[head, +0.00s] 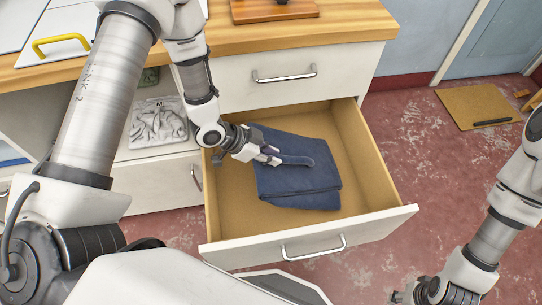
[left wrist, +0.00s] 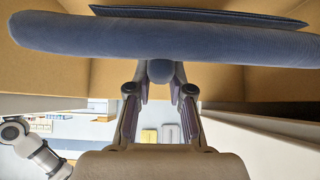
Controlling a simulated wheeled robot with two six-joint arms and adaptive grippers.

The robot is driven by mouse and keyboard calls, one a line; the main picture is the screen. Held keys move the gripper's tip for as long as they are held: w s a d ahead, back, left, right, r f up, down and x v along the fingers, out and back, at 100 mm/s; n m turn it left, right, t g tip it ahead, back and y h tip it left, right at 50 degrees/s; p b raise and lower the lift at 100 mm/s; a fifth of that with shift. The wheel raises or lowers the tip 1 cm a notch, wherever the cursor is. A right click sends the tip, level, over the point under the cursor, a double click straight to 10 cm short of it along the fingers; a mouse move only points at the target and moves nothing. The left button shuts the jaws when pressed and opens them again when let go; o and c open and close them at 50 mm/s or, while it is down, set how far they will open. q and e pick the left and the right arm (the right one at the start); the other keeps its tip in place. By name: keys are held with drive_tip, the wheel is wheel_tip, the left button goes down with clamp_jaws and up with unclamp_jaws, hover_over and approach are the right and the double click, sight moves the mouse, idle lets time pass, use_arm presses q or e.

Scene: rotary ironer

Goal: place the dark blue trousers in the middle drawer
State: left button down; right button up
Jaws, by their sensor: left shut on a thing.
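The dark blue trousers (head: 300,178) lie folded inside the open middle drawer (head: 235,218), toward its back and middle. My left gripper (head: 276,157) reaches into the drawer from the left and is shut on a folded ridge of the trousers. In the left wrist view, the trousers (left wrist: 80,38) stretch across the top, with a fold pinched between the fingertips (left wrist: 160,78). The far side of the cloth is hidden there.
The closed drawer above (head: 300,88) sits under the wooden worktop (head: 330,28). A folded grey garment (head: 158,124) lies on a shelf at the left. A yellow handle (head: 60,42) is on top.

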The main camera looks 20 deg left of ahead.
use_arm(q)
drive_tip(key=shift+s+d+f, duration=0.1)
drive_tip(key=shift+f, duration=0.2)
drive_tip(key=c, duration=1.1)
unclamp_jaws()
drive_tip(key=shift+o, duration=0.2)
drive_tip(key=p+v, duration=0.3)
drive_tip(key=v, duration=0.9)
drive_tip(key=shift+s, duration=0.1)
